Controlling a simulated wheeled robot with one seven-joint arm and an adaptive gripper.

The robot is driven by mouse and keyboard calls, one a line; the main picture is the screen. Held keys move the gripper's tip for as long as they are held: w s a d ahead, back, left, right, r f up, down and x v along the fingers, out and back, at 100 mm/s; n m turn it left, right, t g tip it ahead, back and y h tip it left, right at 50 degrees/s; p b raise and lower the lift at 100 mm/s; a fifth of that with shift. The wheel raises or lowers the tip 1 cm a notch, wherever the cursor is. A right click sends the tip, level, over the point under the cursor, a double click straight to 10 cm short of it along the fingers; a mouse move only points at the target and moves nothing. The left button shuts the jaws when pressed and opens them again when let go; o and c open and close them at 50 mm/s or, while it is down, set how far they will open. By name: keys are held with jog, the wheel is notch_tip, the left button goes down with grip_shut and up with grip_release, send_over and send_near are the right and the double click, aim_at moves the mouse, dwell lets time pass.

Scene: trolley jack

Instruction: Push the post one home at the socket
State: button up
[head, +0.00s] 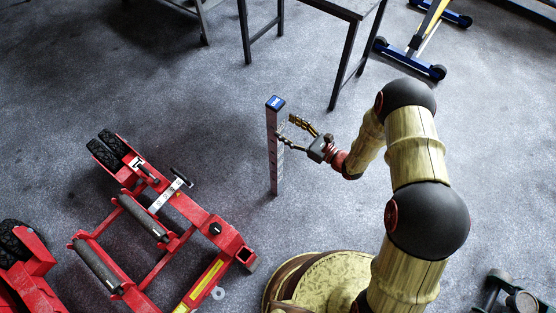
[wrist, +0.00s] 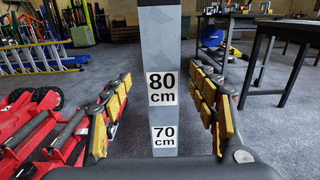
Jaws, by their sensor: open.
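The post (head: 275,150) is a tall, slim grey column with a blue cap, standing upright on the floor left of my gripper in the head view. In the wrist view the post (wrist: 162,45) fills the middle and carries "80 cm" and "70 cm" labels. My gripper (head: 285,129) is open at the post's upper part. In the wrist view its yellow-padded fingers (wrist: 161,88) stand on either side of the post, with gaps showing. A square opening (head: 244,255) at the end of the red trolley jack looks like a socket; nothing stands in it.
The red trolley jack (head: 207,222) lies on the floor at left, with black rollers and wheels. A second red machine (head: 28,280) is at the lower left corner. A dark table (head: 335,10) stands behind the post. The grey floor around the post is clear.

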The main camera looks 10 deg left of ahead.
aim_at(282, 122)
jog(key=x, duration=0.2)
jog(key=b+x, duration=0.1)
jog(key=x, duration=0.1)
jog(key=b+x, duration=0.1)
jog(key=x, duration=0.1)
jog(key=shift+w+f, duration=0.1)
jog(key=shift+f, duration=0.2)
jog(key=shift+d, duration=0.1)
jog(key=shift+c, duration=1.3)
grip_shut()
jog(key=shift+w+r, duration=0.2)
jog(key=shift+r, duration=0.15)
